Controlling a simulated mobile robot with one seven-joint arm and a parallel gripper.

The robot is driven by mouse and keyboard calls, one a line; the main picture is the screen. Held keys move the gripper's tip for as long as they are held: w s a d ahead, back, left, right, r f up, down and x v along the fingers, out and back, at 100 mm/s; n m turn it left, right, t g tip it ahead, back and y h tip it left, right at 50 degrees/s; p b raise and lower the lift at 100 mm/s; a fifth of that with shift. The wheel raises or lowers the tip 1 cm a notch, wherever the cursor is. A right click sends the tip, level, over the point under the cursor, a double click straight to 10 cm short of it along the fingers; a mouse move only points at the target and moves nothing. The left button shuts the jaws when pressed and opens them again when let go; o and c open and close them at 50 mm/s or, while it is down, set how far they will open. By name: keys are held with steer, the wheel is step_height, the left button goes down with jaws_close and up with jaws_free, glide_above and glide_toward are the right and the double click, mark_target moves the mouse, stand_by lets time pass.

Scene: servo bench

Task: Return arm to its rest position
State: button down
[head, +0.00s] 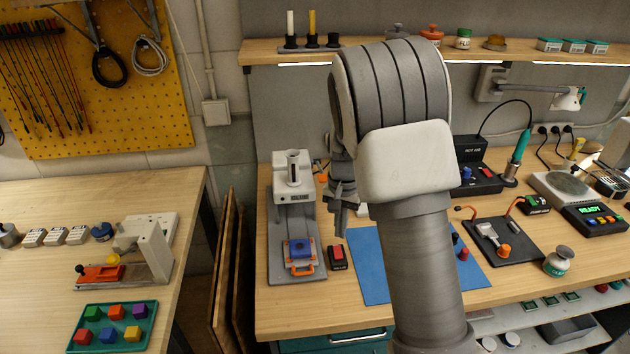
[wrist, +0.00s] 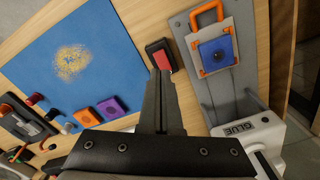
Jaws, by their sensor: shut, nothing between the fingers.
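My arm rises in front of the bench in the head view, bent at the top. My gripper (head: 341,228) hangs pointing down beside it, above the bench between the grey press-like station and the blue mat (head: 368,270). In the wrist view my gripper (wrist: 161,78) has its fingers together and empty. The fingertips appear just below the red-topped black block (wrist: 160,55) in that picture; I cannot tell the height between them. My arm hides part of the blue mat and the bench behind it.
The glue station (head: 292,225) holds a blue block in an orange-handled holder. The red switch box (head: 338,257) stands beside it. A black board (head: 500,243) and a soldering unit (head: 477,175) stand right. A shelf (head: 270,52) runs behind. A left table (head: 50,200) stands across a gap.

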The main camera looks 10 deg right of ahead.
steer(key=s+r+n+t+y, duration=0.1)
steer(key=s+r, duration=0.5)
steer(key=r, duration=0.2)
steer(key=s+r+n+t, duration=0.2)
steer(key=s+r, duration=0.3)
steer(key=r, duration=0.3)
steer(key=s+r+n+t+h, duration=0.1)
steer(key=s+r+n+t, duration=0.1)
steer(key=s, duration=1.4)
steer(key=shift+r+n+t, duration=0.3)
steer(key=shift+r+n, duration=0.2)
steer(key=shift+r, duration=0.75)
